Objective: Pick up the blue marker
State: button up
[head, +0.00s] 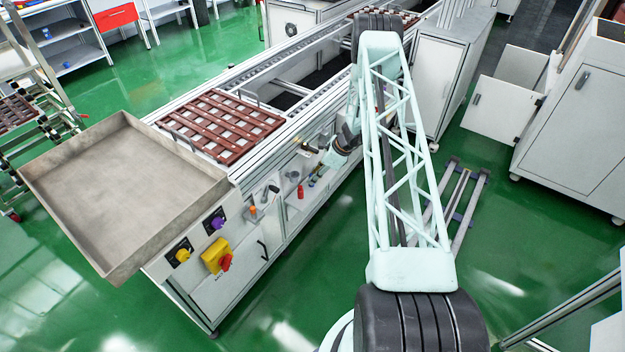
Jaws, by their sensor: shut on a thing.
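My gripper (322,170) is small and dark in the head view. It hangs at the end of my arm, in front of the conveyor's side panel, pointing down and to the left. The fingers and the exact hold are too small to make out. The marker appears beside the side panel, below the conveyor's top edge.
A red cylinder (300,192) sits close left of the marker on the conveyor's side. A brown lattice tray (232,101) lies on the conveyor. A metal tray (125,190) juts out at its near end. Green floor (300,285) is clear in front.

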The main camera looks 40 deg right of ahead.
jog(key=shift+r, duration=0.1)
jog(key=shift+r+p, duration=0.35)
jog(key=shift+r, duration=1.45)
jog(key=s+a, duration=0.4)
jog(key=s, duration=0.3)
jog(key=s+a+r, duration=0.1)
jog(key=s+a, duration=0.2)
jog(key=s, duration=0.4)
jog(key=shift+a, duration=0.4)
jog(key=shift+r, duration=0.15)
